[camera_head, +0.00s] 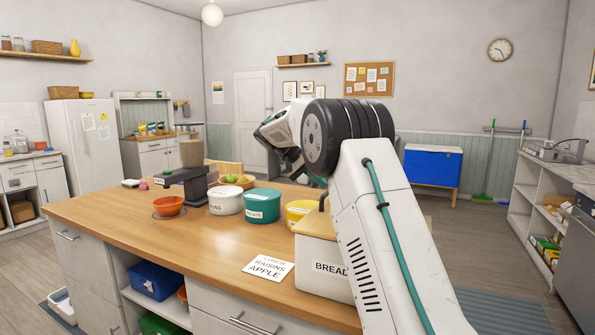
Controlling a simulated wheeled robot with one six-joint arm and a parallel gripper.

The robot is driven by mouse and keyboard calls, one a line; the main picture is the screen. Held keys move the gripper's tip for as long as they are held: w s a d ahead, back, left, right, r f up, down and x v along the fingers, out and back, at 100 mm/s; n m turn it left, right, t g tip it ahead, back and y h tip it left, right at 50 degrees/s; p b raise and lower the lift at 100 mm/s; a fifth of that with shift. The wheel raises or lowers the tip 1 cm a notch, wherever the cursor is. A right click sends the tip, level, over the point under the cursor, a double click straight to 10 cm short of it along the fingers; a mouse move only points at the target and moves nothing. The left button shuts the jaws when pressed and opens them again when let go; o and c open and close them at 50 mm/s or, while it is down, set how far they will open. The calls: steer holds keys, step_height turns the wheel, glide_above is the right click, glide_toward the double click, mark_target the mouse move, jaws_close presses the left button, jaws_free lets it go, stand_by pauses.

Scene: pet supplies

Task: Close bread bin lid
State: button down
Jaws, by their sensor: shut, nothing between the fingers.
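The bread bin (318,262) is a cream box labelled BREAD at the front right of the wooden counter. Its tan wooden lid (313,222) shows at the top of the bin, with a brown piece rising at its edge. My arm covers the right part of the bin and lid, so I cannot tell how far the lid is open. My white arm passes in front of the bin and bends left at a black joint above the counter. My gripper does not show; the arm's end is hidden or out of frame.
A yellow tub (299,211), a teal tub (262,206) and a white tub (225,200) stand behind the bin. An orange bowl (168,205) sits by a dark grey appliance (190,181). A paper note (268,267) lies left of the bin. The counter's left front is clear.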

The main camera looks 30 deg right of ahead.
steer(key=w+a+r, duration=0.5)
steer(key=w+a, duration=0.1)
steer(key=a, duration=0.2)
steer(key=shift+a+r, duration=0.2)
steer(key=shift+r, duration=0.1)
steer(key=s+a+f+n+y, duration=0.2)
steer(key=s+a+f+n, duration=0.15)
steer(key=f, duration=0.35)
steer(key=s+a+f+n+t+y, duration=0.1)
steer(key=s+a, duration=0.5)
steer(key=s, duration=0.9)
steer(key=s+a+f+n+t+y, duration=0.2)
steer(key=s+a, duration=0.3)
steer(key=s, duration=1)
steer(key=s+a+f+n+t+y, duration=0.1)
steer(key=s+a, duration=0.5)
steer(key=s, duration=0.9)
steer(key=shift+s+a+f+t+y, duration=0.3)
steer(key=shift+f+t+y, duration=0.4)
steer(key=shift+f+y, duration=0.3)
steer(key=shift+r, duration=0.1)
